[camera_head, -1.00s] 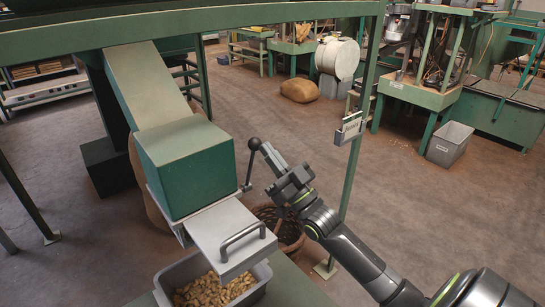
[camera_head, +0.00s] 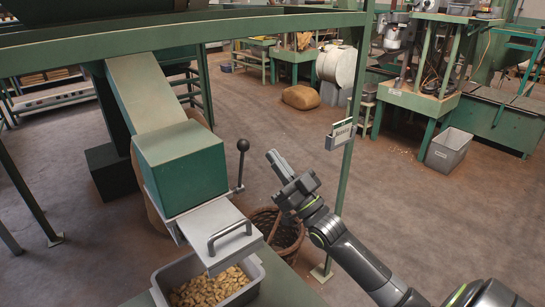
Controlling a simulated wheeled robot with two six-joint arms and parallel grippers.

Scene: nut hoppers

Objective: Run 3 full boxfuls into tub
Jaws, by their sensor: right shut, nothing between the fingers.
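The green box (camera_head: 182,172) sits at the foot of a sloping chute (camera_head: 147,88). A metal slide plate (camera_head: 212,222) with a bar handle (camera_head: 230,235) juts from its lower front. A lever with a black knob (camera_head: 243,145) stands nearly upright at the box's right side. Below the plate is the grey tub (camera_head: 255,283), holding a layer of tan nuts (camera_head: 205,290); the plate hides part of it. My right gripper (camera_head: 273,157) is shut and empty, just right of the knob and apart from it in the picture. My left gripper is not in view.
A wicker basket (camera_head: 285,232) stands behind the tub, below my right arm. A green post (camera_head: 352,140) with a small label holder (camera_head: 341,134) rises right of the gripper. A grey bin (camera_head: 448,150) and workbenches stand farther back. The floor between is open.

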